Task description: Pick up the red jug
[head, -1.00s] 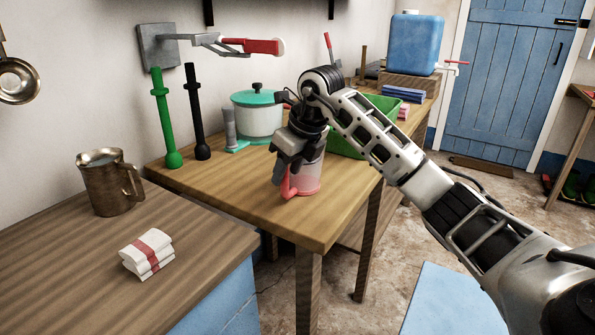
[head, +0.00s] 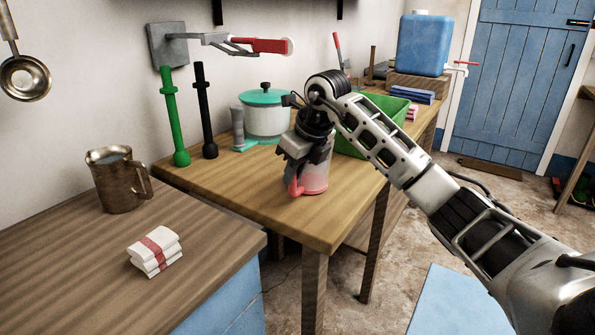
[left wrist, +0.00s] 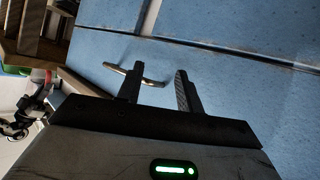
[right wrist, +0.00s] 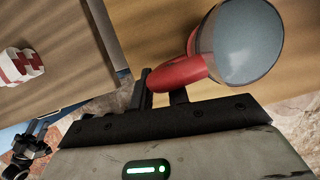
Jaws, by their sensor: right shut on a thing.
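The red jug (head: 315,180) has a clear body with a red base and red handle. It stands upright near the front edge of the wooden table (head: 240,203). My right gripper (head: 294,166) comes down over it and is shut on its handle. In the right wrist view the red handle (right wrist: 181,73) lies between the fingers (right wrist: 162,88), beside the jug's round grey top (right wrist: 243,40). The arm hides part of the jug in the head view. My left gripper (left wrist: 158,88) shows only in the left wrist view, fingers apart and empty, facing blue panels.
A teal-lidded pot (head: 265,113), a green bin (head: 362,137) and green (head: 174,115) and black (head: 204,110) upright tools stand behind. On the nearer counter are a metal mug (head: 118,180) and a folded towel (head: 155,251). The table's front left is clear.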

